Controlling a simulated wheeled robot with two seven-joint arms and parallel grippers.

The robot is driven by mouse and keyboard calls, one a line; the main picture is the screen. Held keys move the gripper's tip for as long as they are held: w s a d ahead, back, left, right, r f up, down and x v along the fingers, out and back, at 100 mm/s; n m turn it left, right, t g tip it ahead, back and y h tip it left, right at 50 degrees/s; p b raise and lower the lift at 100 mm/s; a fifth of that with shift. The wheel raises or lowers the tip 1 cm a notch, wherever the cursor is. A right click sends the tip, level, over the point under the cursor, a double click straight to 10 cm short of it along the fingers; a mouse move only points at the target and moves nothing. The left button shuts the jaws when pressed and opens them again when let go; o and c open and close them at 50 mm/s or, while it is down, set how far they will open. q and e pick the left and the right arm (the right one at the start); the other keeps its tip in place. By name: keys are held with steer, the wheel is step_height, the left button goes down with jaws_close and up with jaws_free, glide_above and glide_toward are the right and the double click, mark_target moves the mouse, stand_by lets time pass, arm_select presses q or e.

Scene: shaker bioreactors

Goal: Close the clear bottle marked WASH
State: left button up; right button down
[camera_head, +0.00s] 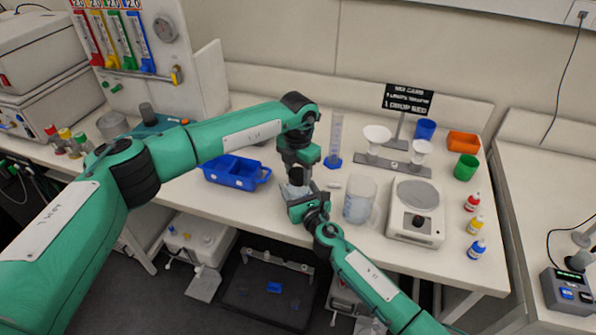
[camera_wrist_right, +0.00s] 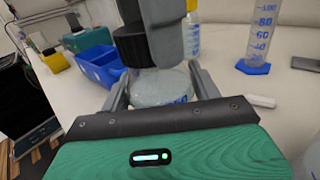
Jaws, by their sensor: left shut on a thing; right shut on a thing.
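The clear bottle (camera_head: 291,190) stands at the middle of the bench, mostly hidden by my grippers. In the right wrist view the bottle (camera_wrist_right: 160,86) shows clear walls and part of some blue lettering, too cut off to read. My right gripper (camera_head: 303,200) is shut on the bottle's body, with one finger on each side (camera_wrist_right: 160,90). A black ribbed cap (camera_wrist_right: 131,46) is at the bottle's top. My left gripper (camera_head: 297,172) comes down from above and is shut on the cap. I cannot tell whether the cap is seated on the neck.
A blue divided tray (camera_head: 236,171) lies to the left. A measuring cylinder (camera_head: 335,140) stands behind, and a clear beaker (camera_head: 359,199) is close on the right. Beyond it are a balance (camera_head: 416,212) and a funnel stand (camera_head: 395,166). A small white piece (camera_wrist_right: 261,101) lies near the cylinder.

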arm_select(q)
steer(key=o, duration=1.1)
steer(key=shift+o, duration=0.2)
steer(key=shift+r, duration=0.1)
step_height(320, 180, up, 12)
arm_select(e)
steer(key=shift+c, duration=1.3)
jaws_free()
arm_select(q)
steer(key=shift+f+b, duration=0.5)
steer(key=shift+f, duration=0.1)
arm_select(e)
steer(key=v, duration=1.4)
